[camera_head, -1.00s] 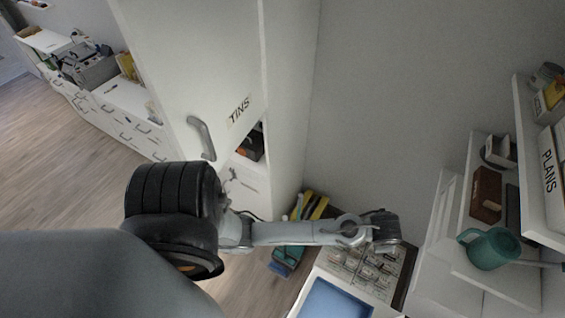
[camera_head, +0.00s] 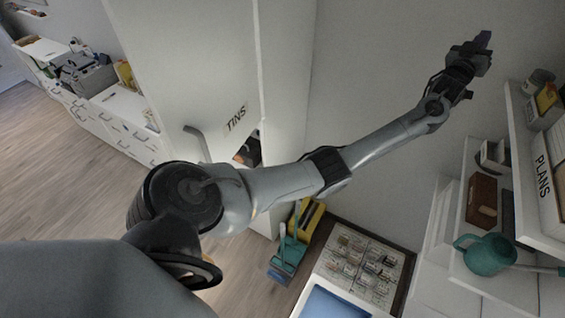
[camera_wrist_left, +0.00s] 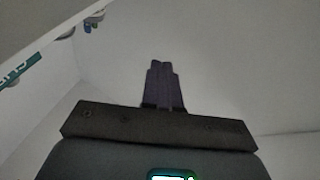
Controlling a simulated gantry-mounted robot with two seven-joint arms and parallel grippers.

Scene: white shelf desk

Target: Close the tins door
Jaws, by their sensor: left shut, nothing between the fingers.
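The white tins door (camera_head: 185,75), marked TINS, is on a tall white cabinet left of centre in the head view. It has a grey handle (camera_head: 197,138) near its lower edge. Dark contents show in a gap (camera_head: 248,152) to the right of the door, so it appears ajar. My left gripper (camera_head: 484,42) is shut and empty, raised at the upper right in front of the grey wall, far from the door. Its closed fingers also show in the left wrist view (camera_wrist_left: 162,84). My forearm hides the cabinet's lower part. My right gripper is not in view.
A tray of small items (camera_head: 358,268) sits below my arm. Yellow and teal items (camera_head: 290,255) are beside it. Wooden floor is clear at left.

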